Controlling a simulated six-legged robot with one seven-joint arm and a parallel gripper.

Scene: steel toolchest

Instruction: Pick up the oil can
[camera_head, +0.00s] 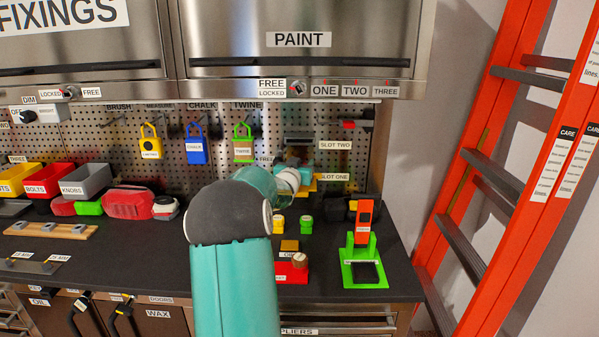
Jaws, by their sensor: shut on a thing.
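My arm reaches up from the bottom middle, over the dark worktop, toward the pegboard. My gripper (296,158) is small and partly hidden at the arm's far end, near the slot labels. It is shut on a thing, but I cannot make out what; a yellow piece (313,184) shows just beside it. I cannot single out the oil can with certainty. A red object with a round knob (291,271) stands on the worktop right of my arm, by a partly readable label.
Yellow, red and grey bins (86,181) and a red bag-like object (128,203) lie left. A green stand with an orange piece (363,260) is near the right edge. Coloured padlock-shaped items (196,144) hang on the pegboard. An orange ladder (490,170) stands right.

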